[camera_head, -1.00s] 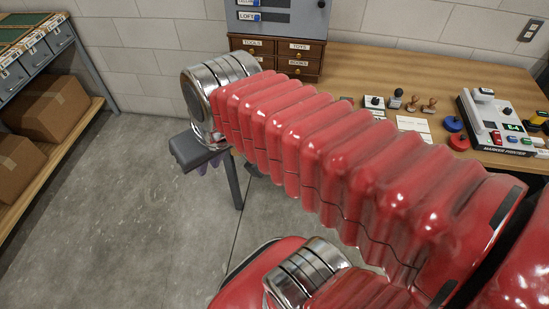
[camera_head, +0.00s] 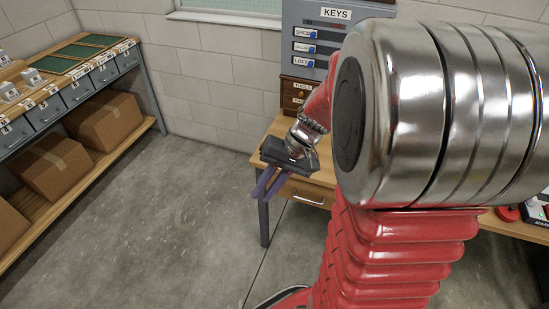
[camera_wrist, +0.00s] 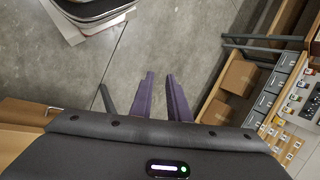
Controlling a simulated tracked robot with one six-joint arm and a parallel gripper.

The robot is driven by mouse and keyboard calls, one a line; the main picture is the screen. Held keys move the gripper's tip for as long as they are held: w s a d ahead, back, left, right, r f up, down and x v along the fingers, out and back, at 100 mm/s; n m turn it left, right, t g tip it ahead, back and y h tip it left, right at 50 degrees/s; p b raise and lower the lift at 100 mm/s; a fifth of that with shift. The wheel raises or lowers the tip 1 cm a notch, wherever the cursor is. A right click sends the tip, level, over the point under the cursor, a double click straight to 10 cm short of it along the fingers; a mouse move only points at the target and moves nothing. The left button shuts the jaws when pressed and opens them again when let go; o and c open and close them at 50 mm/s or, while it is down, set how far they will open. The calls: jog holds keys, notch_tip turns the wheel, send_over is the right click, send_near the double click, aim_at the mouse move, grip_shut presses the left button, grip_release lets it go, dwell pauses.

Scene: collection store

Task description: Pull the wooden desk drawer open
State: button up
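The wooden desk (camera_head: 262,128) stands against the wall, partly hidden behind my arm. Its wooden drawer (camera_head: 306,188) is under the desktop, with a metal handle (camera_head: 308,202) on its front. The drawer looks shut, though my gripper and arm cover parts of it. My gripper (camera_head: 264,193) hangs beside the desk's left front corner, to the left of the handle and apart from it. Its two purple fingers point down and are parted with nothing between them. The fingers also show in the wrist view (camera_wrist: 162,77), over bare floor, with some wood at the left edge.
A grey desk leg (camera_head: 264,222) stands just below my gripper. A key cabinet (camera_head: 325,40) and small labelled drawers (camera_head: 292,95) are at the desk's back. A shelf unit (camera_head: 70,80) with cardboard boxes (camera_head: 55,168) stands left. The floor between is clear.

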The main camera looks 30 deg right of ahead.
jog(key=d+f+m+t+y, duration=0.3)
jog(key=d+f+m+t, duration=0.65)
jog(key=d+f, duration=1.15)
jog(key=m+t+h, duration=0.4)
jog(key=m, duration=0.1)
send_near(310, 201)
jog(key=s+d, duration=0.2)
jog(key=s, duration=0.1)
jog(key=shift+a+r, duration=0.2)
jog(key=shift+r, duration=0.1)
jog(key=x, duration=1.3)
jog(key=shift+w+a+f, duration=0.25)
jog(key=shift+a, duration=0.05)
jog(key=shift+c, duration=0.2)
